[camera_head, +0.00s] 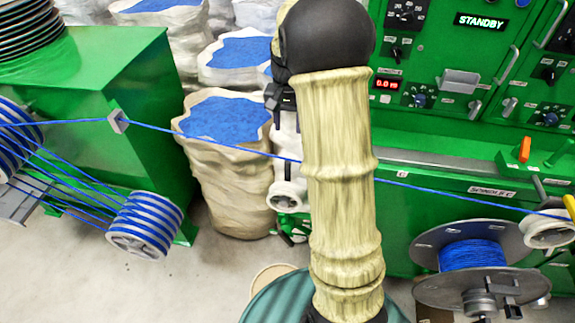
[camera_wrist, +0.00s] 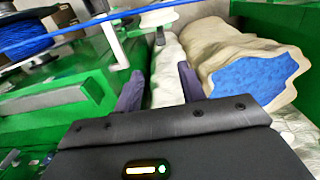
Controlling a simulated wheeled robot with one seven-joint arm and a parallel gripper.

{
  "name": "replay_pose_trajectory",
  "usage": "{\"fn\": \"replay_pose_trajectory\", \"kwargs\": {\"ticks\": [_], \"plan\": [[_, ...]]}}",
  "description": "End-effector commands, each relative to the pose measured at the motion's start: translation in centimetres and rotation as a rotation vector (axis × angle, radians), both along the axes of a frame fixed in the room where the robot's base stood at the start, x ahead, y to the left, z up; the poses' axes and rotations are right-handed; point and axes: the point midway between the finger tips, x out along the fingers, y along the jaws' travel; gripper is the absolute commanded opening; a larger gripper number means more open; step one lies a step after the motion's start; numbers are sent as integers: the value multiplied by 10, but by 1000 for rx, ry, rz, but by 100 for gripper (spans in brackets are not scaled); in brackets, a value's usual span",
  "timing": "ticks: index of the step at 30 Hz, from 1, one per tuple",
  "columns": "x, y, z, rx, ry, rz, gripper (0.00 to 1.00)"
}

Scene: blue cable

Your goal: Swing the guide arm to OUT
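A blue cable (camera_head: 220,144) runs from the left machine, behind my arm, to a white pulley (camera_head: 548,232) at the right edge. A yellow grip (camera_head: 570,206) shows beside that pulley, cut off by the frame; this may be the guide arm, but no OUT mark is readable. My gripper (camera_wrist: 159,82) is open and empty in the wrist view, its two dark fingers apart. The cable also crosses the top of the wrist view (camera_wrist: 90,28), beyond the fingertips. My arm hides part of the machine and cable in the head view.
A blue-wound reel (camera_head: 472,257) stands below the right pulley, under a green control panel with an orange lever (camera_head: 524,149). Sacks with blue contents (camera_head: 225,180) stand at centre left. A green machine (camera_head: 110,100) and striped spools (camera_head: 146,224) are at left.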

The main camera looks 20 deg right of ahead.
Motion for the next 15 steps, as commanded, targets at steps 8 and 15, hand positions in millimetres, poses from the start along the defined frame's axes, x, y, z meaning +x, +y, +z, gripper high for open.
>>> {"fn": "replay_pose_trajectory", "kwargs": {"ticks": [8,15], "plan": [[0,1,-3,1,1,4,40],[-1,2,-31,1,4,5,40]]}}
